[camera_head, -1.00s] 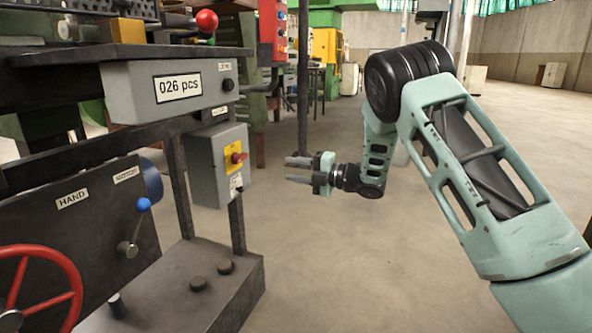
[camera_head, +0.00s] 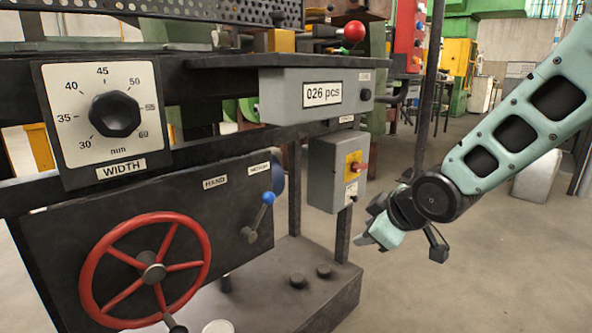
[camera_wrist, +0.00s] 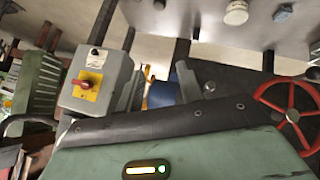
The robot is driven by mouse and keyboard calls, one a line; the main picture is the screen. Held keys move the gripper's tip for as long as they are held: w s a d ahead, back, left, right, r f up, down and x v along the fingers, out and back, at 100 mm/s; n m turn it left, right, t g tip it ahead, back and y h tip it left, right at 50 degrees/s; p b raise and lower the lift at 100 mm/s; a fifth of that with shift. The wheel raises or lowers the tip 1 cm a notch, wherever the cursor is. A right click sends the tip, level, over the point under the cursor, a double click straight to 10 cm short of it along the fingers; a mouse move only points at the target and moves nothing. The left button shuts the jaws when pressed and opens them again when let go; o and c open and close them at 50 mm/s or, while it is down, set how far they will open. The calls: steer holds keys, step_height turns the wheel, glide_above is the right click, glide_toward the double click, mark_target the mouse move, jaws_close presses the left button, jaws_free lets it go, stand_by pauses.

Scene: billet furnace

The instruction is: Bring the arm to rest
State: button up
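My arm comes in from the upper right of the head view, with its teal link sloping down to a dark joint. My gripper (camera_head: 368,240) hangs low there, just right of the machine and below the grey switch box (camera_head: 337,172); its fingers are hard to make out in that view. In the wrist view my gripper (camera_wrist: 158,82) shows two grey fingers standing apart with nothing held between them. The wrist picture is upside down, and the switch box (camera_wrist: 97,82) stands left of the fingers.
The machine carries a red handwheel (camera_head: 150,270), a blue-knobbed lever (camera_head: 262,212), a width dial (camera_head: 115,114) and a counter box (camera_head: 300,95). Its dark base (camera_head: 300,290) juts out below. A dark post (camera_head: 430,90) stands behind my arm. Open floor (camera_head: 470,290) lies to the right.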

steer(key=s+f+m+g+h+p, duration=0.1)
steer(key=s+m+g+h+p, duration=0.45)
steer(key=s, duration=2.45)
step_height(320, 180, up, 34)
steer(key=n+g+y+p, duration=0.1)
steer(key=g+y+p, duration=0.1)
steer(key=p, duration=2.8)
steer(key=shift+w+a+n, duration=0.15)
steer(key=shift+w+n, duration=0.05)
steer(key=shift+n, duration=0.15)
steer(key=shift+g, duration=0.25)
